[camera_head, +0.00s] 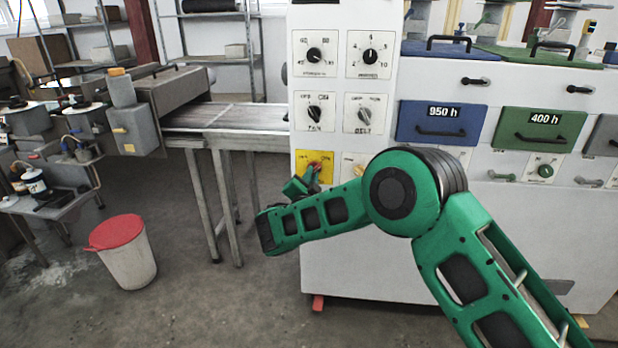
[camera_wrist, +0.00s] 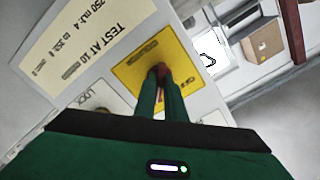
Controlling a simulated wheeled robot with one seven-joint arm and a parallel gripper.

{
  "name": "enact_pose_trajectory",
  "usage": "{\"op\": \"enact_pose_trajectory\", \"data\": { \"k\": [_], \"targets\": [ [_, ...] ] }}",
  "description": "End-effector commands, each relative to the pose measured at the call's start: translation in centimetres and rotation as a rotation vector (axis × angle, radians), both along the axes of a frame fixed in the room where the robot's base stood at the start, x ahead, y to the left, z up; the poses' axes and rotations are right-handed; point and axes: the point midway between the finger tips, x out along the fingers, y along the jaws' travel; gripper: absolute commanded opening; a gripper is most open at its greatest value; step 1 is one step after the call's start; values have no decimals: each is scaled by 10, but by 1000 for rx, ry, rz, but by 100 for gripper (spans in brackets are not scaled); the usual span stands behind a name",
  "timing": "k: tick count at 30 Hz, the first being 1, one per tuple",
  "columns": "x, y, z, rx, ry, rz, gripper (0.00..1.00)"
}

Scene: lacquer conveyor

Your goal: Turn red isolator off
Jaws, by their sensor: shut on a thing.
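The red isolator (camera_head: 315,168) is a red knob on a yellow plate (camera_head: 302,176), low on the left of the white machine's control panel. In the wrist view the red knob (camera_wrist: 162,70) shows at the tips of my green fingers, on the yellow plate (camera_wrist: 185,66). My gripper (camera_head: 309,178) is at the knob and shut on it. In the wrist view the two fingers (camera_wrist: 161,82) lie on either side of it. The fingers hide most of the knob, so its exact angle is unclear. Parts of the plate's lettering are also covered.
Above the isolator are several black dials, including the fan dial (camera_head: 314,112), and a pale belt dial (camera_head: 364,114). A conveyor (camera_head: 225,115) runs off to the left. A white bin with a red lid (camera_head: 128,262) stands on the floor at left. Floor before the conveyor is clear.

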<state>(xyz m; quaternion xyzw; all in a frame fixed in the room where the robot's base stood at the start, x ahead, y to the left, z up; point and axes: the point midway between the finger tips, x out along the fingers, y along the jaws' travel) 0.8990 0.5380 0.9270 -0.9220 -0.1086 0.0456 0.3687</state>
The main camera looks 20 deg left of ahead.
Motion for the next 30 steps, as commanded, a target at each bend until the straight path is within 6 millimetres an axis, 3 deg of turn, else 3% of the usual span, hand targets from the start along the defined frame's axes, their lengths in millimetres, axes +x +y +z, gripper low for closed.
{"op": "enact_pose_trajectory", "data": {
  "k": [8,30],
  "targets": [
    [0,-2,4,-148,-43,-2,0],
    [-1,0,6,-820,-207,-3,0]
  ]
}}
